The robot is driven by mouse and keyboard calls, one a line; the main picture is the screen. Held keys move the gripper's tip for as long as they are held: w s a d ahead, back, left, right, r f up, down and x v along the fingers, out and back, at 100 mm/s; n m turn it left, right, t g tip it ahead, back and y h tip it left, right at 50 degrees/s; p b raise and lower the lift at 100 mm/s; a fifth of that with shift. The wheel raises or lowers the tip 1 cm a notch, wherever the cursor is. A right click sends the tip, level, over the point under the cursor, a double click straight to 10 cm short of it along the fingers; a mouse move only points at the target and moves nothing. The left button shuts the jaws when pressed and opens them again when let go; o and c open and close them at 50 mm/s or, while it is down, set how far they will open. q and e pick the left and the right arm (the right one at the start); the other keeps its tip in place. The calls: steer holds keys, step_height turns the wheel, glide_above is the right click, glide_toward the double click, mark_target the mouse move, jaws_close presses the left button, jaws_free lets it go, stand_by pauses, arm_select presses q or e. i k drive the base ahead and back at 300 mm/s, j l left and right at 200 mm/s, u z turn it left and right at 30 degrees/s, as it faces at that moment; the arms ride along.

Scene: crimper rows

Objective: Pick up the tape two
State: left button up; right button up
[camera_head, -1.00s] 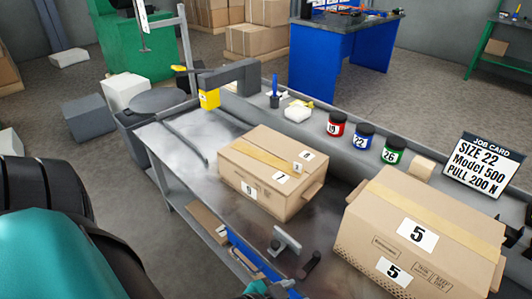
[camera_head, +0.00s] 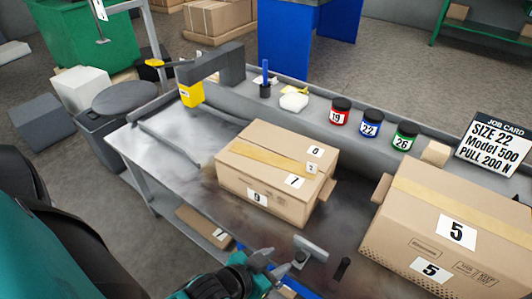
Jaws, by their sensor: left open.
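No roll of tape can be made out clearly. My right gripper is not in view.
The bench's left part is mostly clear.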

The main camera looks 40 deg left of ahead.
mark_target(310, 171)
steer(key=i+j, duration=0.1)
steer(key=j, duration=1.85)
